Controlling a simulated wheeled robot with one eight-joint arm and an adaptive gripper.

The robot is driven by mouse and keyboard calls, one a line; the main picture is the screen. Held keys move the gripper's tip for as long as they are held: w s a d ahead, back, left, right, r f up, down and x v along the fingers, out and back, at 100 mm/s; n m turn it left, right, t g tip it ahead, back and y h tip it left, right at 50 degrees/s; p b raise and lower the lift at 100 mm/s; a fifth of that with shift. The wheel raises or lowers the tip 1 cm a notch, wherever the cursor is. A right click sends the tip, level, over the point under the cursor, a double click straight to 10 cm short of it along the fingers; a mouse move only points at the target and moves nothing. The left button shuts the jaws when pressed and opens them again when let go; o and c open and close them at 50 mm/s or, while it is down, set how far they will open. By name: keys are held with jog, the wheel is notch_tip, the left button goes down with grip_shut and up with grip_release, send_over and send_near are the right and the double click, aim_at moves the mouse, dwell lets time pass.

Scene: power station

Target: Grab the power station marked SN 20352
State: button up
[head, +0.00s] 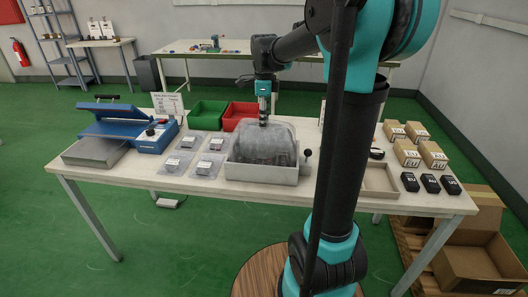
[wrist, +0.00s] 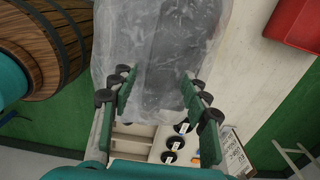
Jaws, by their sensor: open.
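A large translucent plastic bag (head: 264,146) with a grey bulk inside rests in a light grey tray (head: 262,174) at the middle of the table. It fills the upper middle of the wrist view (wrist: 165,35). My gripper (head: 264,118) is pointed down over the top of the bag. Its fingers (wrist: 158,90) are spread apart, with bag film showing between and beyond them; I cannot tell whether they touch it. Several small clear bags with white labels (head: 190,142) lie flat left of the tray. No SN 20352 marking is readable in either view.
A blue sealing machine (head: 155,137) stands left, with green (head: 207,115) and red (head: 240,116) bins behind. Black labelled pieces (head: 430,184) and cardboard boxes (head: 433,155) sit right. A black-knobbed lever (head: 307,155) stands close to the grey tray's right side.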

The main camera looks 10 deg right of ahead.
aim_at(264, 146)
jog(key=shift+f, duration=1.65)
grip_shut()
